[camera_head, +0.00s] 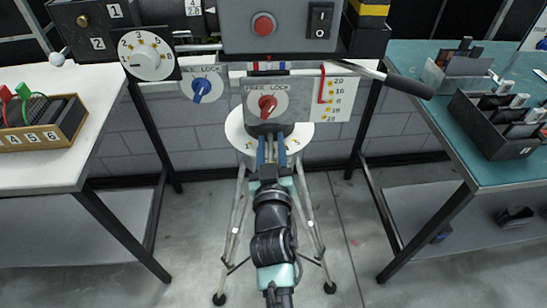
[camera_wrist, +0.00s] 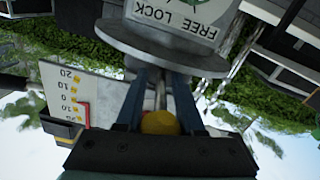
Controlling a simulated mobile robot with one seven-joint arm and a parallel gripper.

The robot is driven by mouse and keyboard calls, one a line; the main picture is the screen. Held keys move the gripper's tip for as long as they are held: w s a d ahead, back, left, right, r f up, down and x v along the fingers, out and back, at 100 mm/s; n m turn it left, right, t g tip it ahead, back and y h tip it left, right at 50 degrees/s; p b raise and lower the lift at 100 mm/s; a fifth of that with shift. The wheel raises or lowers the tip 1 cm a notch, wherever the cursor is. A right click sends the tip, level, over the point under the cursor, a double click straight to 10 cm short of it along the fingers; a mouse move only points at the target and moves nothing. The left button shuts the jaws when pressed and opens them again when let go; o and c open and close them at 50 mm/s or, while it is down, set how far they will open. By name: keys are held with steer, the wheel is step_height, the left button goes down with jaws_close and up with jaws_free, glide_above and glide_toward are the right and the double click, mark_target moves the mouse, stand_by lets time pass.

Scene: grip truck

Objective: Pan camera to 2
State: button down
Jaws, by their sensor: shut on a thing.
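The camera head (camera_head: 280,28) is a grey body on a tripod (camera_head: 236,222). A white round plate (camera_head: 238,130) with small marks lies under it; its numbers are mostly hidden or too small to read. My gripper (camera_head: 271,142) reaches up to the front of the head, over this plate. In the wrist view my gripper (camera_wrist: 158,78) is shut on a thin metal rod (camera_wrist: 160,96) with a yellow round knob (camera_wrist: 160,123) near the palm. The red lock knob (camera_head: 267,103) on its FREE LOCK panel is just above the fingers.
A blue lock knob (camera_head: 201,89) and a numbered white dial (camera_head: 147,54) are on the left. A scale plate (camera_head: 340,100) with a red pointer and a black-gripped bar (camera_head: 408,86) are on the right. A white table (camera_head: 60,165) and a teal table (camera_head: 425,70) flank the tripod.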

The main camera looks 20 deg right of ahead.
mark_target(255, 155)
steer(key=shift+w+a+h+b, duration=0.15)
steer(key=shift+a+h+b, duration=0.15)
steer(key=shift+b, duration=0.85)
steer(key=shift+a+f+m+b, duration=0.15)
steer(key=shift+m+b, duration=0.15)
steer(key=shift+b, duration=0.95)
steer(key=b, duration=0.2)
steer(key=a+g+h+b, duration=0.1)
steer(key=b, duration=0.1)
steer(key=shift+w+f+m+b, duration=0.2)
steer(key=shift+m+b, duration=0.2)
steer(key=h+b, duration=0.1)
steer(key=m+b, duration=0.1)
steer(key=b, duration=0.1)
steer(key=shift+w+a+g+h, duration=0.15)
steer(key=shift+a+g+h, duration=0.25)
steer(key=shift+a+r+m+h+b, duration=0.1)
steer(key=shift+a+m+h+b, duration=0.25)
steer(key=shift+b, duration=0.5)
steer(key=shift+g, duration=0.3)
steer(key=c, duration=0.9)
jaws_free()
steer(key=shift+c, duration=0.2)
steer(key=o, duration=0.3)
steer(key=shift+r, duration=0.15)
steer(key=shift+d, duration=0.15)
